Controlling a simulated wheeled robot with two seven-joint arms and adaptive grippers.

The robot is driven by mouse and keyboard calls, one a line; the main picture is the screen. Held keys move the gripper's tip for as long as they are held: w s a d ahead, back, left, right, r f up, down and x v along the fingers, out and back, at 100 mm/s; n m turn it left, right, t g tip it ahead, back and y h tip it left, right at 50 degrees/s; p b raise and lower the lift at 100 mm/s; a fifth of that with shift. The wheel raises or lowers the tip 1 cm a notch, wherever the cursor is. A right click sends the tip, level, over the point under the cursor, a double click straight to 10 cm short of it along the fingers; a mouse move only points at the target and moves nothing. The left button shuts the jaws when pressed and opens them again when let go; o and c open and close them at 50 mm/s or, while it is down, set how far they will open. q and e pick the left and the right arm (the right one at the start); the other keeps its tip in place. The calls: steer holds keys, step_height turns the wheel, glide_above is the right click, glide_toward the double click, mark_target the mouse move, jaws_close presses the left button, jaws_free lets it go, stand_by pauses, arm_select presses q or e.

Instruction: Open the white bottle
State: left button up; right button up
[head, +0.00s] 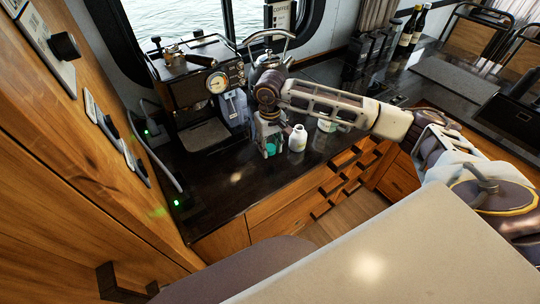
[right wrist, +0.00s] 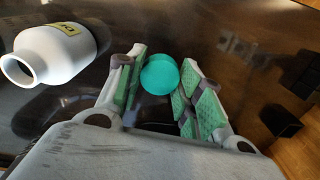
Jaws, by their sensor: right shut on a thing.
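The white bottle (head: 298,139) stands upright on the dark counter. In the right wrist view the white bottle (right wrist: 62,52) lies to the left of my fingers, with a bare open mouth and part of a yellow label showing. My right gripper (head: 268,145) is beside the bottle, on its left in the head view. In the right wrist view my right gripper (right wrist: 161,85) is shut on a round teal cap (right wrist: 160,74), held between its green pads, apart from the bottle. My left gripper is not in view.
A coffee machine (head: 200,82) stands at the back left and a kettle (head: 270,62) stands behind my right gripper. A white container (head: 327,125) is partly hidden by my right arm. Dark bottles (head: 412,28) stand at the back right. The counter in front is clear.

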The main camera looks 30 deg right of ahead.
mark_target(270, 162)
steer(key=shift+f, duration=1)
steer(key=shift+f+p, duration=0.6)
steer(key=shift+f, duration=1.2)
steer(key=shift+f, duration=0.25)
steer(key=o, duration=1.1)
steer(key=shift+r, duration=0.25)
